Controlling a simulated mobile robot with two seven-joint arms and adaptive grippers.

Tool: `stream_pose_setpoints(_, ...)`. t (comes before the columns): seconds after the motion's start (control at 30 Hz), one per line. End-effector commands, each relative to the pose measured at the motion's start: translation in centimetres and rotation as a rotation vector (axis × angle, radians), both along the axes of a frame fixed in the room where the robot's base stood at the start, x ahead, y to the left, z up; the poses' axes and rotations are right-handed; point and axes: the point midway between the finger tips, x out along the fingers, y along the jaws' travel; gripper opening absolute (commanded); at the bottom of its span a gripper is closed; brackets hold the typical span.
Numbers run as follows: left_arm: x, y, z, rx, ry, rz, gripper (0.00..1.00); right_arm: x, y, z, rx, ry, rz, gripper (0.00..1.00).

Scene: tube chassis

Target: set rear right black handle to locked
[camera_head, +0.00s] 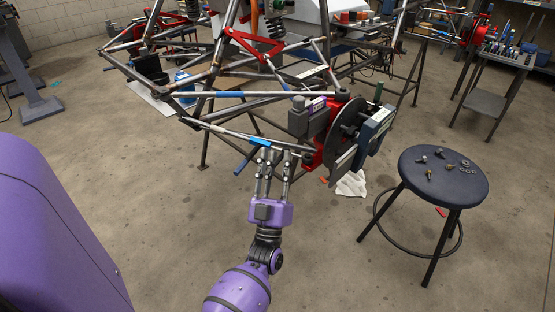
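The tube chassis (228,95) stands on legs in the upper middle of the head view. At its near right corner are a dark disc (345,132), a red bracket and a grey and purple block (308,117). A thin dark bar (296,148) runs low across this corner; I cannot tell for sure whether it is the black handle. My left gripper (273,154) points up at this bar and a blue-sleeved tube beside it. Its fingers are apart, and I cannot tell whether they touch the bar. My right gripper is not in view.
A round dark stool (443,177) with small metal parts on it stands at the right. A white cloth (351,183) lies on the floor below the disc. A tool cart (501,58) stands at the upper right. The floor in front is clear.

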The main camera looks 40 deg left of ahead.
Motion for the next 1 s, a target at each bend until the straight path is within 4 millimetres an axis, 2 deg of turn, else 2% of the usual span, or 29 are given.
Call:
stream_pose_setpoints(0.3, 0.26, 0.16, 0.28, 0.000, 0.001, 0.000, 0.29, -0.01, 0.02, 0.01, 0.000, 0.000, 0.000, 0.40)
stream_pose_setpoints(0.53, 0.25, 0.13, 0.27, -0.001, 0.001, -0.001, 0.00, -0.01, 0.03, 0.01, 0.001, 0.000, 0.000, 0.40)
stream_pose_setpoints(1.0, 0.25, 0.02, 0.00, 0.001, -0.009, -0.005, 0.00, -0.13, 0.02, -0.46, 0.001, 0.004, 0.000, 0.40)
